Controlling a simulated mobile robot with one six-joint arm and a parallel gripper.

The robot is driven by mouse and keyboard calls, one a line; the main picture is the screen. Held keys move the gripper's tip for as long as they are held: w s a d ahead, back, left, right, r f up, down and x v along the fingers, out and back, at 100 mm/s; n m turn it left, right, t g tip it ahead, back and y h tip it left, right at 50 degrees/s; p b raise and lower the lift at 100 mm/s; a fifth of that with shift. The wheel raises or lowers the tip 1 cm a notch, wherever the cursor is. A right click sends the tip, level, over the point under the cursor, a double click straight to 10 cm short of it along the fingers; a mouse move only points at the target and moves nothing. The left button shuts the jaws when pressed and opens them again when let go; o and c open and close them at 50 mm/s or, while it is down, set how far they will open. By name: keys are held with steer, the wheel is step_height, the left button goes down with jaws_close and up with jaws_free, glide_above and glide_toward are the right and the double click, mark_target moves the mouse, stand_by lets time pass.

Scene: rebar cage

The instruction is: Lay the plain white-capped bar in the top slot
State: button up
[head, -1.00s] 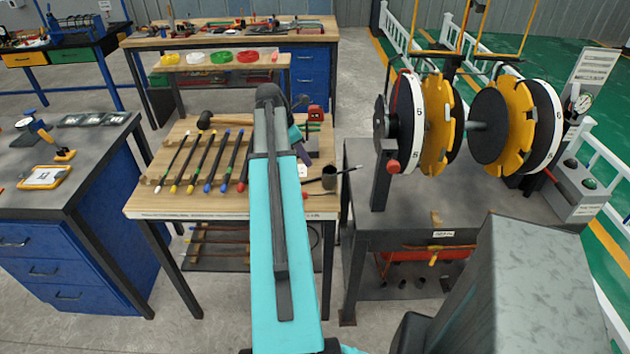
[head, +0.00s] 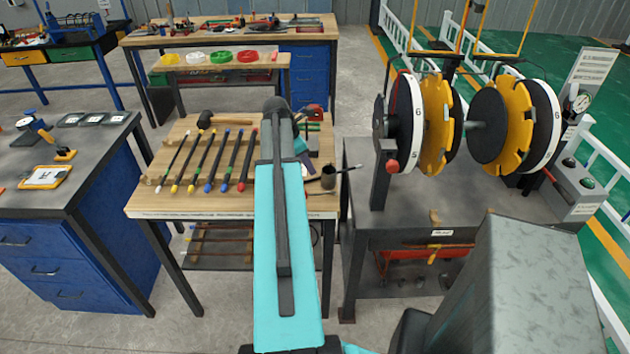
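The white-capped bar (head: 173,158) is the leftmost of a row of bars lying on the rack of the wooden bench. The slotted wheel fixture stands on the grey table at right. Its two yellow notched discs (head: 436,125) (head: 507,128) sit on one axle, inside white rings marked 6. No bar is seen spanning the discs' top notches. My turquoise arm reaches over the bench's right part. My gripper (head: 308,160) is mostly hidden beyond the arm, and its fingers cannot be made out.
Bars with yellow, blue and red caps lie beside the white-capped one. A mallet (head: 222,121) and a dark cup (head: 328,177) are on the bench (head: 170,206). A blue drawer cabinet (head: 75,250) stands left. A grey metal block (head: 530,290) fills the lower right.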

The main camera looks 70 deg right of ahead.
mark_target(315, 178)
steer(key=shift+p+x, duration=0.85)
steer(key=shift+x, duration=1.4)
steer(key=shift+a, duration=0.1)
jaws_close()
